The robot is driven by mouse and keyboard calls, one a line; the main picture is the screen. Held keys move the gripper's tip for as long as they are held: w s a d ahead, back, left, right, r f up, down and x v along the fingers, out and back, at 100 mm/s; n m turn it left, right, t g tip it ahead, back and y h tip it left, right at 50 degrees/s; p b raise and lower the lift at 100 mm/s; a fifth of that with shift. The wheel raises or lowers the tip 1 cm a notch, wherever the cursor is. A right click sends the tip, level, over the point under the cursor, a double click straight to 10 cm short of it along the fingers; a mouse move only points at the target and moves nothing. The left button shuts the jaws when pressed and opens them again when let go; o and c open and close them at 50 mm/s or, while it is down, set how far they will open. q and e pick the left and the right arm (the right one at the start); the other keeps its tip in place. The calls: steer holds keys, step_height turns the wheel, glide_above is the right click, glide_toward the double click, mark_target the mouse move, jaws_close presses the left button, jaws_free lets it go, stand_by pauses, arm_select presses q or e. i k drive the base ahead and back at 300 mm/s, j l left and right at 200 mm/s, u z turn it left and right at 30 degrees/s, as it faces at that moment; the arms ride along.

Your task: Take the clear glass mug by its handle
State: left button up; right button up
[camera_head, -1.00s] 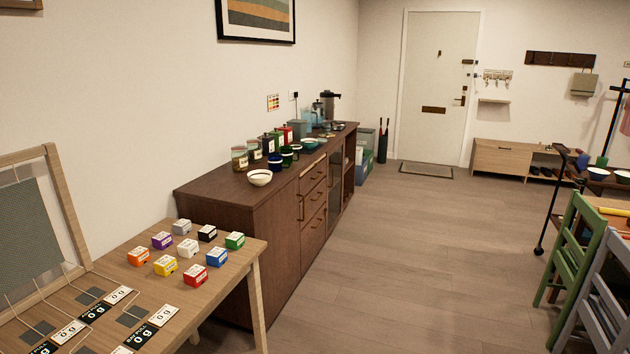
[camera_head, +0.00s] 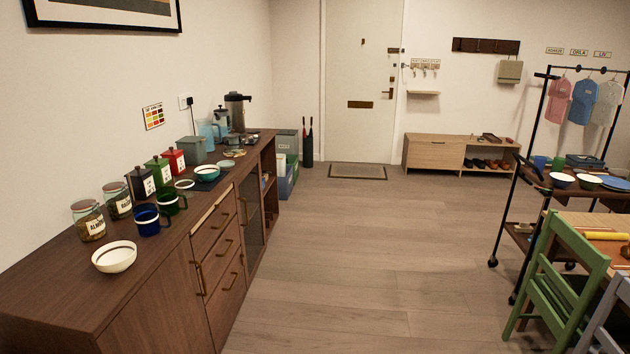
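I cannot make out a clear glass mug in this view. On the dark wooden sideboard (camera_head: 50,283) stand a dark blue mug (camera_head: 147,220) and, just behind it, a dark green mug (camera_head: 172,202), both with handles. Both look coloured, not clear. Two glass jars with labels, one nearer (camera_head: 89,221) and one behind it (camera_head: 117,200), stand left of the mugs against the wall. Neither of my grippers shows.
A white bowl (camera_head: 114,257) sits at the sideboard's near end, and a teal bowl (camera_head: 206,173) sits farther back. Canisters (camera_head: 141,184) line the wall side. The wooden floor (camera_head: 350,260) right of the sideboard is clear. A green chair (camera_head: 560,280) and a dark cart (camera_head: 503,235) stand at right.

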mark_target(184, 182)
steer(key=i+u, duration=0.3)
steer(key=i, duration=0.2)
steer(key=i+l+u, duration=0.1)
steer(key=i+u, duration=0.2)
steer(key=i, duration=0.25)
steer(key=i+l+u, duration=0.35)
steer(key=i+j, duration=0.1)
steer(key=i, duration=0.05)
